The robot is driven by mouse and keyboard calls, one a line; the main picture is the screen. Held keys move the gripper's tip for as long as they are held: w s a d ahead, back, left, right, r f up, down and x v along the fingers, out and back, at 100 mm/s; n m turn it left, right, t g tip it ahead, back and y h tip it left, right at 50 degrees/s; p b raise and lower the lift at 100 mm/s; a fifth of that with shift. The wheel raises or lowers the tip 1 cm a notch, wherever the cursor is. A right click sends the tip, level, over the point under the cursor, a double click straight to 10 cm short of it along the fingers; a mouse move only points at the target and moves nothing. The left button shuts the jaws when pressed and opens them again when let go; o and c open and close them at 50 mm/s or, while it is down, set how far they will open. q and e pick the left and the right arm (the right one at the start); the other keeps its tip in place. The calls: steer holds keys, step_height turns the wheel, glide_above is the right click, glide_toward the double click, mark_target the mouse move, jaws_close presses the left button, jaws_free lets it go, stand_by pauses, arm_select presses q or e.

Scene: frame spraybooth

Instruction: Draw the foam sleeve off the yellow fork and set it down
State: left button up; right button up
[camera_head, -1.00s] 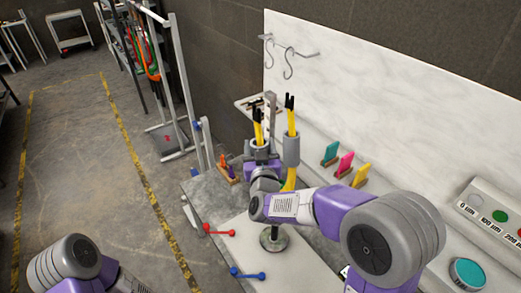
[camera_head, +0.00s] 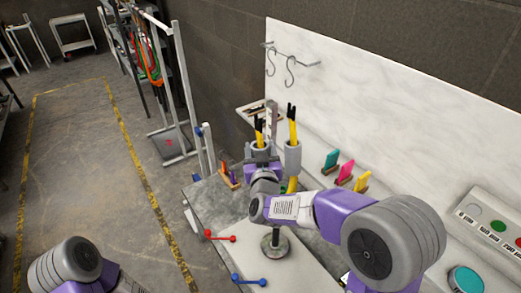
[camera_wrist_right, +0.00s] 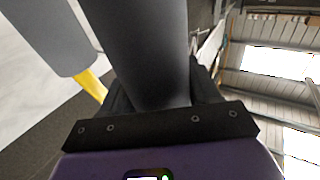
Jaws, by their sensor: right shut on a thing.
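The yellow fork (camera_head: 292,184) stands upright at the back of the bench, with two black-tipped yellow legs. Each leg wears a grey foam sleeve. My right gripper (camera_head: 262,160) is shut on the left sleeve (camera_head: 261,147), and that leg's tip still shows above it. In the right wrist view this sleeve (camera_wrist_right: 147,45) rises from between the jaws. The right sleeve (camera_head: 292,157) sits around the other leg; it also shows in the wrist view (camera_wrist_right: 48,32). My right arm hides the lower fork. My left gripper is out of view.
A round dark-based stand (camera_head: 275,244) is on the pale bench top. Red (camera_head: 220,238) and blue (camera_head: 248,280) handled pieces lie at the bench's left edge. Coloured cards (camera_head: 346,172) stand along the back wall. A button panel (camera_head: 495,225) is at right.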

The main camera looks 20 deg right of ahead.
mark_target(256, 126)
steer(key=shift+w+a+r+p, duration=0.1)
steer(key=shift+w+r+p, duration=0.15)
steer(key=shift+r+p, duration=0.7)
steer(key=shift+w+a+r+p, duration=0.15)
steer(key=shift+r+p, duration=0.45)
steer(key=shift+r, duration=0.6)
steer(key=shift+w+r+p, duration=0.15)
steer(key=shift+r+p, duration=0.3)
steer(key=shift+r, duration=0.15)
steer(key=shift+w+r+p, duration=0.15)
steer(key=shift+r+p, duration=0.3)
steer(key=shift+r, duration=0.1)
steer(key=shift+a+r+p, duration=0.1)
steer(key=shift+r+p, duration=0.65)
steer(key=shift+w+r+p, duration=0.15)
steer(key=shift+r+p, duration=0.75)
steer(key=shift+r, duration=0.15)
steer(key=shift+w+r+p, duration=0.1)
steer(key=shift+r+p, duration=0.8)
steer(key=shift+r, duration=0.15)
steer(key=shift+r, duration=0.1)
steer(key=r+p, duration=0.3)
steer(key=r, duration=0.1)
steer(key=shift+w, duration=0.25)
